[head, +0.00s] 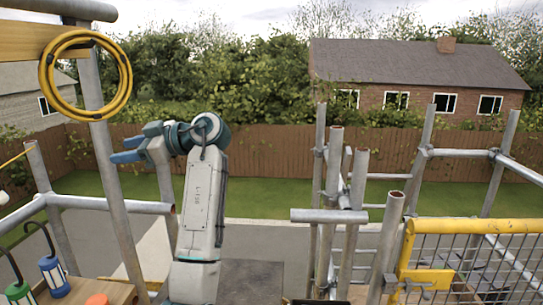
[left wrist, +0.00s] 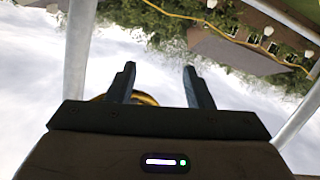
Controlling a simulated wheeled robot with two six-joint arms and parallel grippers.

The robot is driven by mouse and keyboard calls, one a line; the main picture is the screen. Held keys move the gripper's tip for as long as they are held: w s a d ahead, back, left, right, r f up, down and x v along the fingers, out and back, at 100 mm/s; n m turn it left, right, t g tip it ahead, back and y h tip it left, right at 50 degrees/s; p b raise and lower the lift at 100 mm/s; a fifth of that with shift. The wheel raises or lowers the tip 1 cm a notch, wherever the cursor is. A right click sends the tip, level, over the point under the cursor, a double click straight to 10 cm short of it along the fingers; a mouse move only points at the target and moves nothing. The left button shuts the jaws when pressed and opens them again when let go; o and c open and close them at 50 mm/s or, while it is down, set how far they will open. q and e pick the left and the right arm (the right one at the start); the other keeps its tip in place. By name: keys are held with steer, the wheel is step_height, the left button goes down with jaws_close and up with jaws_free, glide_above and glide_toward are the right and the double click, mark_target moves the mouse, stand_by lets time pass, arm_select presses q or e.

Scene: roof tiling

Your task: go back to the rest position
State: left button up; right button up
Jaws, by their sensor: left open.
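My left gripper (head: 126,150) is raised at the left of the head view, with its blue fingers pointing left. In the left wrist view my left gripper (left wrist: 158,85) shows two dark fingers spread apart, with nothing between them but sky and part of a yellow coil behind. The coil of yellow hose or cable (head: 125,75) hangs from a scaffold pole above and left of the gripper, and I cannot tell how far apart they are in depth. My right gripper is not in view.
Scaffold poles (head: 108,170) stand close to the left arm, with more poles (head: 330,180) to its right. A yellow mesh barrier (head: 470,225) is at the right. Two lantern-like items (head: 54,277) with hooks stand at the lower left beside an orange object (head: 97,299).

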arm_select(q)
steer(key=s+a+f+m+t+h, duration=0.1)
steer(key=a+f+m+h, duration=0.15)
steer(key=f, duration=0.95)
steer(key=s+a+f+m+t+h, duration=0.15)
steer(key=f+m, duration=0.25)
steer(key=f, duration=0.7)
steer(key=s+f+m+h, duration=0.15)
steer(key=s+f, duration=0.25)
steer(key=f, duration=0.4)
steer(key=s+f+m+h, duration=0.1)
steer(key=s+f+m, duration=0.2)
steer(key=s+f, duration=0.35)
steer(key=s+d+f+m+t+h, duration=0.15)
steer(key=s+f+m+h, duration=0.3)
steer(key=s+f, duration=0.7)
steer(key=s+d+f+m+g+h, duration=0.1)
steer(key=s+d+m+h, duration=0.15)
steer(key=s, duration=0.55)
steer(key=s+d+m+h, duration=0.1)
steer(key=s+d+m, duration=0.25)
steer(key=s, duration=0.45)
step_height(320, 180, down, 33)
steer(key=a+g, duration=0.2)
steer(key=a, duration=0.1)
steer(key=s+f, duration=1.7)
steer(key=s, duration=0.1)
steer(key=shift+s+a+n+g, duration=0.25)
steer(key=shift+a+n+g, duration=0.05)
steer(key=shift+a+n, duration=0.15)
